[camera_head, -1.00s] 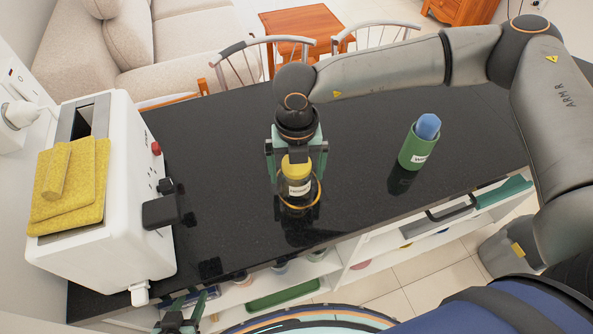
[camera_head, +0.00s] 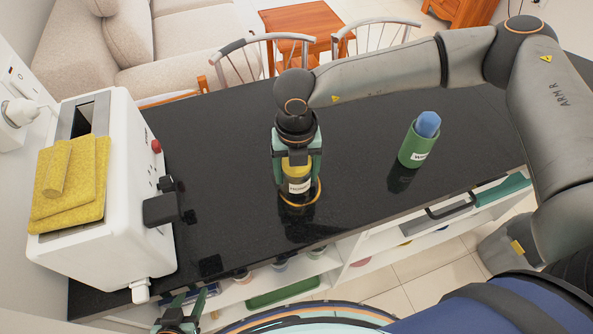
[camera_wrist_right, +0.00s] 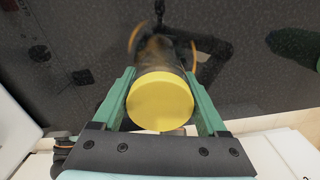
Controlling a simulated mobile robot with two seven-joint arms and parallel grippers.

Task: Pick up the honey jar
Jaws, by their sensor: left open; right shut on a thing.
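The honey jar (camera_head: 298,182) has a yellow lid and a white label, and is upright over the black counter. In the right wrist view its yellow lid (camera_wrist_right: 160,101) fills the space between the fingers. My right gripper (camera_head: 297,172) comes from above and is shut on the jar, one green finger on each side. Whether the jar's base touches the counter is hard to tell. My left gripper (camera_head: 186,309) is open and empty at the bottom left, low in front of the counter edge.
A white toaster (camera_head: 110,215) with yellow sponges (camera_head: 70,180) on it stands at the left of the black counter (camera_head: 230,140). A green labelled container with a blue top (camera_head: 419,141) stands to the right. Open shelves (camera_head: 300,275) lie below the front edge.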

